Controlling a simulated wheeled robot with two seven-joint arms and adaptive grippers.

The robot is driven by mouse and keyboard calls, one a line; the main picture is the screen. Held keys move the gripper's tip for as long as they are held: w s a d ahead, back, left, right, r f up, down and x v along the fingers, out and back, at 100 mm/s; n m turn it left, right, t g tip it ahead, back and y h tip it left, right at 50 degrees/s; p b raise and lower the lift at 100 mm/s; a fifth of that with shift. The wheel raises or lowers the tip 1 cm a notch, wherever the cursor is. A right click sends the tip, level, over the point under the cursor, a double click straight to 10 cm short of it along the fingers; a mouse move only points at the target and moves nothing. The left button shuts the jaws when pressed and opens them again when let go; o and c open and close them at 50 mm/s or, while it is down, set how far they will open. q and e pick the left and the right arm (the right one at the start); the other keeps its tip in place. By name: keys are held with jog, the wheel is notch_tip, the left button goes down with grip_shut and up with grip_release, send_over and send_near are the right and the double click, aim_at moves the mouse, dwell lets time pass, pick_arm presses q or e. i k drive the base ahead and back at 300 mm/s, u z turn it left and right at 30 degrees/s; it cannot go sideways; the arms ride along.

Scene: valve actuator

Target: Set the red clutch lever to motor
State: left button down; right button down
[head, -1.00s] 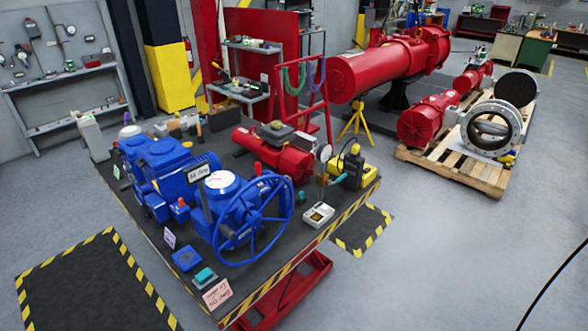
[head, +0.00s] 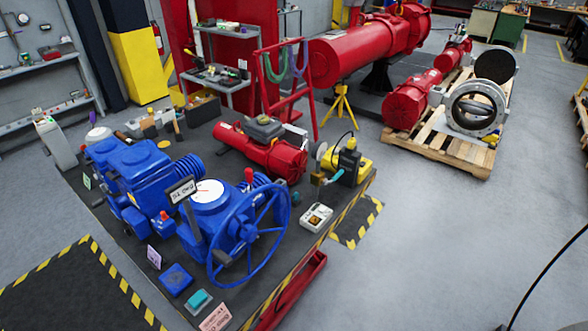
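A blue valve actuator (head: 150,175) with a large blue handwheel (head: 277,224) stands on a dark bench top. A white round dial (head: 208,192) sits on top near the handwheel, beside a small sign (head: 182,189). One small red lever (head: 249,174) stands up just behind the handwheel. Another small red-topped part (head: 165,215) is on the near side of the actuator body. I cannot tell which is the clutch lever, nor read any motor marking. Neither of my grippers is in view.
The bench has a yellow-black striped edge (head: 304,264). A red cylinder (head: 262,152), a yellow device (head: 350,165) and a small grey box (head: 316,217) share it. A pallet (head: 437,150) with red and grey parts stands at the right. Grey floor (head: 440,250) is open right of the bench.

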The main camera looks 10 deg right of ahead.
aim_at(249, 172)
jog(key=z, duration=0.05)
jog(key=i, duration=0.95)
jog(key=u, duration=0.35)
